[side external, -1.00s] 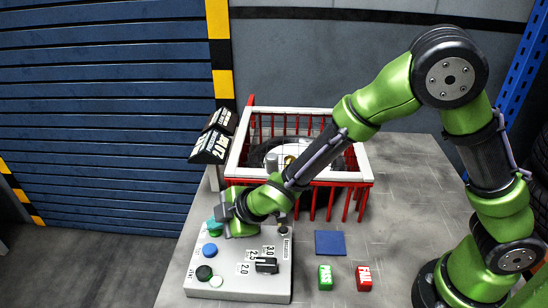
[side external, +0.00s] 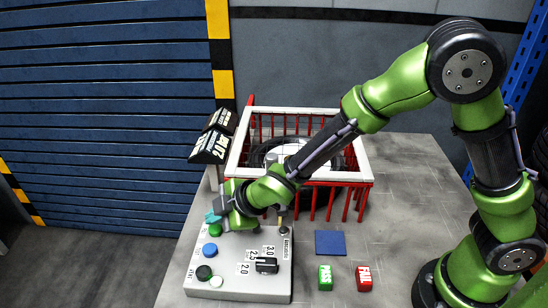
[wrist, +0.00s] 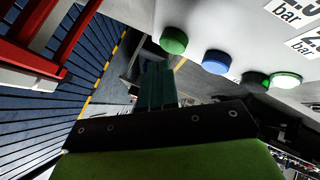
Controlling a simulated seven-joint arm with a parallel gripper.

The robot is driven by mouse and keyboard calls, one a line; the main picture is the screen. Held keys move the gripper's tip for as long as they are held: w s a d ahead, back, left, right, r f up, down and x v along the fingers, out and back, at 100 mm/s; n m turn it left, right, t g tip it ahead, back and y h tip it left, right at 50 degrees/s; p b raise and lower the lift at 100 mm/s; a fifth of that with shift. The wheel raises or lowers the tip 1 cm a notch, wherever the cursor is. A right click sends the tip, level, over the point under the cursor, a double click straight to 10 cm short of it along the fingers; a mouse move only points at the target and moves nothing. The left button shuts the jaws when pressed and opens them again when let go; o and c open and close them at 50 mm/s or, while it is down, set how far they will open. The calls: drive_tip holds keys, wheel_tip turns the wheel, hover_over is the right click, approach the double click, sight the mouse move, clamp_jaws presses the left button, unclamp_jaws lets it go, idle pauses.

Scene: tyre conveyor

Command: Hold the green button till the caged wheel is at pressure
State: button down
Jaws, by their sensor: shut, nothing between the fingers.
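The green button (side external: 215,230) is at the upper left corner of the grey control box (side external: 240,285). It also shows in the wrist view (wrist: 173,40). My gripper (side external: 212,217) is shut and empty, its teal fingertips just above and behind the green button. In the wrist view the fingers (wrist: 158,84) appear apart from the button. The wheel (side external: 262,153) lies inside the red cage with the white rim (side external: 330,113), partly hidden by my arm. Two black displays (side external: 208,147) stand left of the cage; their writing is too small to read surely.
The box also carries a blue button (side external: 210,250), a black button (side external: 204,272), a pale green button (side external: 216,282) and a black selector (side external: 266,265) beside pressure labels. A blue pad (side external: 330,243), green PASS block (side external: 326,277) and red FAIL block (side external: 364,278) lie right of it.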

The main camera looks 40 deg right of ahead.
sight(219, 230)
drive_tip(key=shift+r, duration=2.5)
drive_tip(key=shift+s+d+f+m+g+h, duration=0.2)
drive_tip(key=shift+s+d+f+m+g, duration=0.15)
drive_tip(key=shift+s+f+m, duration=0.2)
drive_tip(key=shift+s+d+f+m+g+h, duration=0.2)
drive_tip(key=shift+s+d+f+m+g, duration=0.15)
drive_tip(key=shift+s+m, duration=0.25)
drive_tip(key=s+d+r+m, duration=0.7)
drive_tip(key=s+d+m, duration=0.1)
drive_tip(key=s+d, duration=0.1)
drive_tip(key=s+d+r+m+h, duration=0.1)
drive_tip(key=s+d+r+m, duration=0.6)
drive_tip(key=d, duration=0.5)
drive_tip(key=shift+s+r+m, duration=0.2)
drive_tip(key=shift+s+m, duration=0.35)
drive_tip(key=shift+s, duration=0.55)
